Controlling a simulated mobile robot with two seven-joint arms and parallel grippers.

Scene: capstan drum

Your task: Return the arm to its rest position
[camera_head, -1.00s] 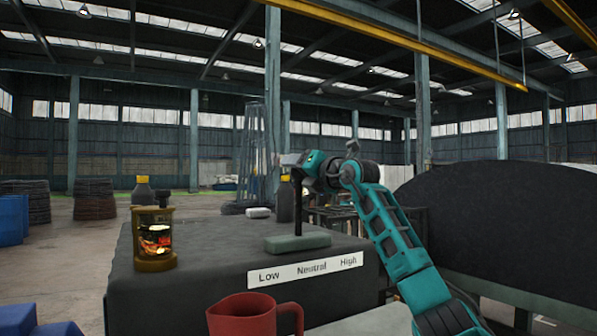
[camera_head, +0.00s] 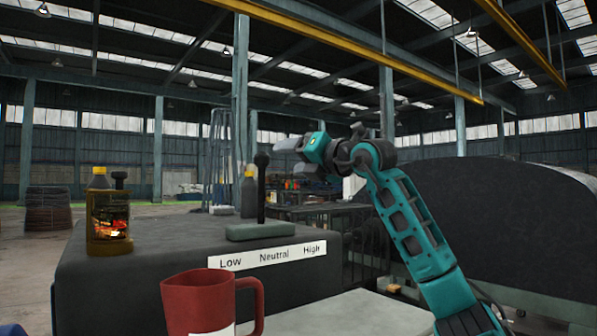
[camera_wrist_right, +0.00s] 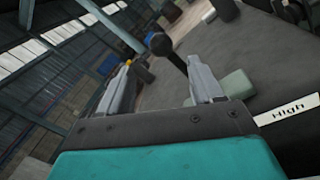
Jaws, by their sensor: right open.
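My right gripper (camera_head: 285,156) is open and empty, raised to the right of the lever's black knob (camera_head: 261,159) and apart from it in the head view. The lever (camera_head: 261,200) stands about upright on its grey-green base (camera_head: 260,231), behind the white Low/Neutral/High label (camera_head: 267,256). In the right wrist view, the two fingers of the right gripper (camera_wrist_right: 160,64) are spread, with the knob (camera_wrist_right: 159,43) beyond them and nothing held. My left gripper is not in view.
A red mug (camera_head: 200,303) stands in front. A large dark rounded drum (camera_head: 500,215) is on the right, behind my right arm.

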